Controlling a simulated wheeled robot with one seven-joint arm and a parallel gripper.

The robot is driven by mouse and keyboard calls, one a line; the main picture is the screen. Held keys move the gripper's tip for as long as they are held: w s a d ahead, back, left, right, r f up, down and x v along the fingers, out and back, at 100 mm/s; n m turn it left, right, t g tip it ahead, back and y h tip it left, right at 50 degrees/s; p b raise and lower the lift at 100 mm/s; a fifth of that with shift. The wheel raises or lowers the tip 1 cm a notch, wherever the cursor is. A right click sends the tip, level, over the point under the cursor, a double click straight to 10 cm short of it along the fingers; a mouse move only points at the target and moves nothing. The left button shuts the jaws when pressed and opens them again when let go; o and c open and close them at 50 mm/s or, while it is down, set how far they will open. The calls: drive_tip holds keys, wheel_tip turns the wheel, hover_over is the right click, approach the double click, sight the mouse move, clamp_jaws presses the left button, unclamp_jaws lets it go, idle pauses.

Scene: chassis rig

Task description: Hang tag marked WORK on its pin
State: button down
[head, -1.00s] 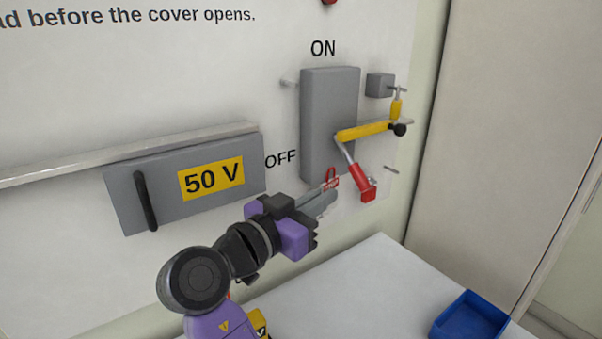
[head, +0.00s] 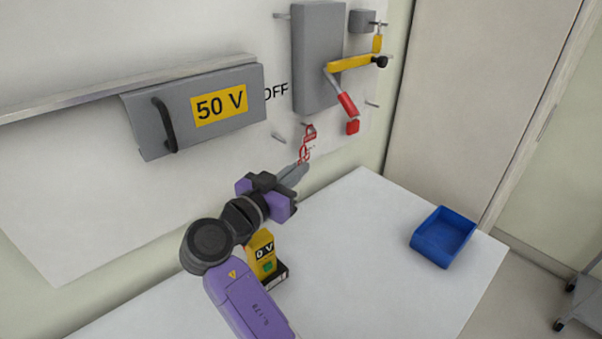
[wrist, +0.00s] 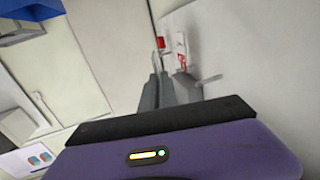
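A small red-and-white tag (head: 305,150) is at the front of the panel, below the grey switch box. Its lettering is too small to read. A red loop shows at its top, close to a short pin (head: 303,124); I cannot tell whether the loop is around it. My gripper (head: 296,172) is just below the tag, fingertips close to its lower end. In the wrist view, the tag (wrist: 182,52) shows just past the fingertips (wrist: 171,76). I cannot tell whether the fingers grip it. Another bare pin (head: 278,138) sticks out to the left.
The grey switch box (head: 318,60) carries a yellow bar (head: 348,63) and a red-handled lever (head: 348,105). A grey 50 V cover (head: 185,115) is at the left. A yellow meter (head: 262,252) and a blue bin (head: 443,237) stand on the white table (head: 370,270), clear between them.

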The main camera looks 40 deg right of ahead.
drive_tip(key=w+f+b, duration=0.1)
drive_tip(key=w+b, duration=0.2)
drive_tip(key=w, duration=0.4)
drive_tip(key=shift+w, duration=0.2)
idle(0.6)
drive_tip(key=shift+w+b, duration=0.15)
drive_tip(key=shift+b, duration=0.4)
idle(0.4)
drive_tip(key=c, duration=1.6)
unclamp_jaws()
drive_tip(key=shift+o, duration=0.2)
drive_tip(key=b+v, duration=0.1)
drive_tip(key=v, duration=0.6)
drive_tip(key=shift+a+b, duration=0.3)
drive_tip(key=shift+a, duration=0.05)
drive_tip(key=shift+s, duration=0.2)
